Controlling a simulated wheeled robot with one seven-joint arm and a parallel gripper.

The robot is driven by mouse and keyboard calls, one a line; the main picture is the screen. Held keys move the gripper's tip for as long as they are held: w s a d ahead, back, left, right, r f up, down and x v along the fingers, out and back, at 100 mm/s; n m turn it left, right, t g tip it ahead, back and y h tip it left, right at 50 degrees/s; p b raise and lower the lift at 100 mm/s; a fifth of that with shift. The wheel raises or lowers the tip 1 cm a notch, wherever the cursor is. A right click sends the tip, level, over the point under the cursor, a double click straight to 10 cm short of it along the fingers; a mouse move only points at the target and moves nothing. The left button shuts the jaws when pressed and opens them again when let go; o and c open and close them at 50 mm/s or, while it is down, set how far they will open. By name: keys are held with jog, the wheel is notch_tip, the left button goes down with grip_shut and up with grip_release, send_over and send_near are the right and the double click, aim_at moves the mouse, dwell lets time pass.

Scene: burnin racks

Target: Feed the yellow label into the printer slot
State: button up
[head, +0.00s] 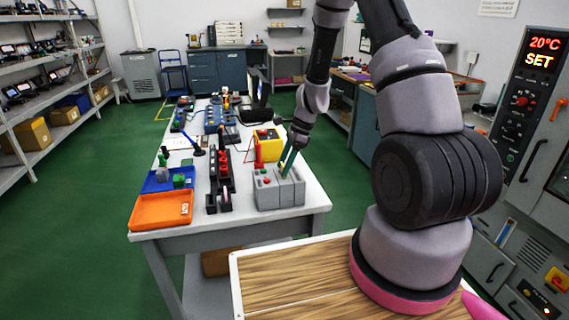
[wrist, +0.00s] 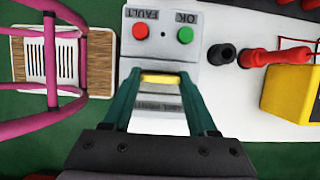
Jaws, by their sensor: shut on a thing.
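The printer appears to be the grey box (head: 280,194) at the near right of the white bench in the head view. In the wrist view its grey top (wrist: 160,57) carries a red button and a green button, marked FAULT and OK. My gripper (wrist: 160,77) has its teal fingers on either side of the small yellow label (wrist: 161,80) and is shut on it. The label is over the printer's face, just below the buttons in the picture. In the head view my gripper (head: 288,164) points down at the box. The slot is hidden, and contact cannot be told.
A yellow box (head: 268,146) stands behind the printer, with red plugs (wrist: 272,57) near it in the wrist view. A black strip with red parts (head: 220,180) lies left of the printer. An orange tray (head: 160,212) and a blue tray (head: 160,187) are further left.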

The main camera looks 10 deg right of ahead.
jog(key=shift+f, duration=0.4)
jog(key=o, duration=1.4)
jog(key=v, duration=1)
jog(key=shift+d+r, duration=0.15)
jog(key=shift+r, duration=0.2)
jog(key=s+r+n+t+h, duration=0.1)
jog(key=s+r+n, duration=0.25)
jog(key=r, duration=0.55)
jog(key=s+r+n+t, duration=0.2)
jog(key=s+r+n, duration=0.15)
jog(key=r, duration=0.45)
jog(key=s+r+n+t, duration=0.1)
jog(key=s+r+n, duration=0.1)
jog(key=s, duration=0.3)
jog(key=s+r+n+t+h, duration=0.1)
jog(key=s+r+n, duration=0.1)
jog(key=s+r, duration=0.3)
jog(key=s+d+r+n+t, duration=0.1)
jog(key=s+r+n+t, duration=0.1)
jog(key=s+r+n, duration=0.1)
jog(key=shift+s+r+h, duration=0.15)
jog(key=shift+s+r, duration=0.1)
jog(key=shift+s, duration=0.35)
jog(key=shift+s+r+h, duration=0.15)
jog(key=shift+s+r, duration=0.15)
jog(key=shift+s, duration=0.3)
